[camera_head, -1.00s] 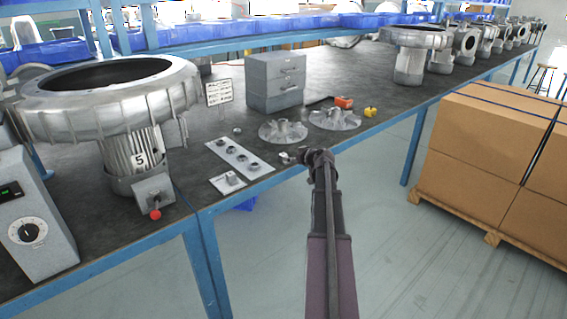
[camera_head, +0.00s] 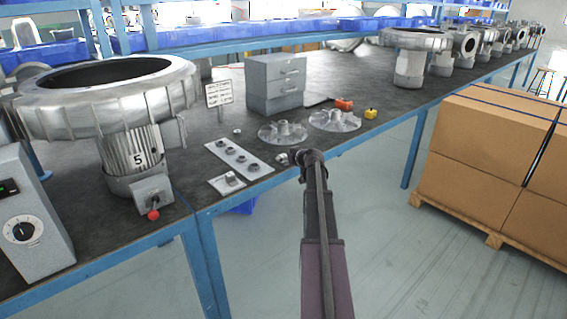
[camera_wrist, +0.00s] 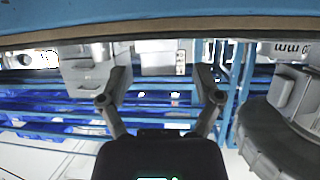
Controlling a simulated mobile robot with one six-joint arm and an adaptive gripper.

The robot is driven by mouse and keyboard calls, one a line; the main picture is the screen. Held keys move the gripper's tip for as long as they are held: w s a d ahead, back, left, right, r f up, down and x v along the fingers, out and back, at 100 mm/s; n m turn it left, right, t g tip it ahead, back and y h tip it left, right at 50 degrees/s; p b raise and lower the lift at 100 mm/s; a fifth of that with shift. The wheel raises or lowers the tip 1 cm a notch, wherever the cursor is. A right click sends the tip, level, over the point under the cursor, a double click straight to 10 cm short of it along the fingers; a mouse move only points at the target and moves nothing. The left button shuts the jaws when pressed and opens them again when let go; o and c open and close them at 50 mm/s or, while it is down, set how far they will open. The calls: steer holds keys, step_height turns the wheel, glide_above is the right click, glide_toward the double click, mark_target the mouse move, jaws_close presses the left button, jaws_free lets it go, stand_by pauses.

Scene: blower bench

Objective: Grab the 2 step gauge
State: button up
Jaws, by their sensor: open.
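I cannot tell for sure which object is the 2 step gauge; no number 2 is readable. Several small dark metal pieces sit in a row on a pale strip (camera_head: 213,146) on the bench. One small metal block (camera_head: 232,179) sits on a separate pale plate (camera_head: 219,187) near the front edge. A small silver piece (camera_head: 283,158) shows just left of my wrist; its identity is unclear. My gripper (camera_wrist: 162,85) is open in the wrist view, with nothing between its fingers. In the head view my arm's end is at the bench's front edge, right of the strip.
Two finned metal discs (camera_head: 283,132), a grey drawer box (camera_head: 275,85), an orange item (camera_head: 343,104) and a yellow item (camera_head: 370,113) stand on the bench (camera_head: 225,220). A large blower (camera_head: 135,150) stands left. Cartons (camera_head: 480,150) on a pallet stand right.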

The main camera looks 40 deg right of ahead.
steer(key=shift+x, duration=0.95)
jaws_close()
